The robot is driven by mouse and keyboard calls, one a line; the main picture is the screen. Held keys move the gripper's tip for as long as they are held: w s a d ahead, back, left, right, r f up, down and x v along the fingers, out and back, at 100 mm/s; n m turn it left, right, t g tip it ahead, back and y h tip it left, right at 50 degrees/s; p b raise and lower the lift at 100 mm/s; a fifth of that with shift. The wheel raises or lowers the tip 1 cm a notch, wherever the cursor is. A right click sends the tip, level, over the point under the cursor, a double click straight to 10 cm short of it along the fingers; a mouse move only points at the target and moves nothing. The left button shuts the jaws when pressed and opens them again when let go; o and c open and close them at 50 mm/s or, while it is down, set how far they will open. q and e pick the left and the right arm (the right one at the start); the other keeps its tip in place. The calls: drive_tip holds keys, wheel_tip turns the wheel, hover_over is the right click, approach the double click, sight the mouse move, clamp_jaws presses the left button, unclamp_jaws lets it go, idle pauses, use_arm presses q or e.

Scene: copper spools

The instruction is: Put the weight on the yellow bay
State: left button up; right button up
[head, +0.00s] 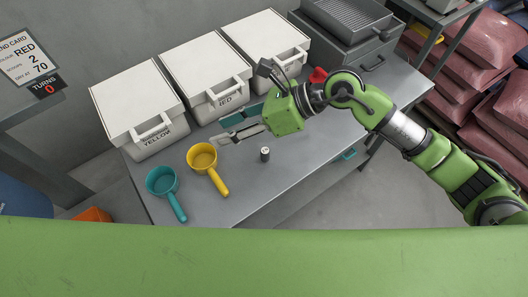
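The weight seems to be a small grey metal cylinder (265,154), standing upright on the table right of the yellow scoop. The white box lettered YELLOW (140,105) stands at the left of the back row, lid shut, with a handle in front. No other yellow bay is plain to see. My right gripper (219,131) reaches in from the right above the table, its fingers apart and nothing between them. It is above and left of the cylinder and in front of the RED box. My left gripper is not in view.
A yellow scoop (202,157) and a teal scoop (161,180) lie on the grey table (240,194) at the left. The white box lettered RED (200,71) and a third white box (263,38) stand behind. A grey lidded case (345,49) is at the back right.

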drive_tip(key=w+d+f+n+h, duration=0.1)
drive_tip(key=w+d+f+h, duration=0.4)
drive_tip(key=d, duration=0.3)
drive_tip(key=t+h, duration=0.1)
drive_tip(key=h, duration=0.1)
approach(267, 151)
drive_tip(key=shift+n, duration=0.4)
drive_tip(key=x, duration=0.1)
drive_tip(key=p+x, duration=0.1)
drive_tip(key=x, duration=0.1)
drive_tip(key=p+x, duration=0.1)
drive_tip(key=x, duration=0.1)
drive_tip(key=shift+w+a, duration=0.25)
drive_tip(key=shift+w, duration=0.2)
drive_tip(key=shift+f, duration=0.3)
drive_tip(key=shift+s+a+f+p, duration=0.15)
drive_tip(key=shift+a+f+p, duration=0.15)
drive_tip(key=shift+f+p, duration=0.25)
drive_tip(key=x, duration=0.1)
drive_tip(key=p+x, duration=0.1)
drive_tip(key=x, duration=0.1)
drive_tip(key=shift+s+f, duration=0.25)
drive_tip(key=shift+w+a+f, duration=0.1)
drive_tip(key=shift+a+f, duration=0.05)
drive_tip(key=shift+f, duration=0.25)
clamp_jaws()
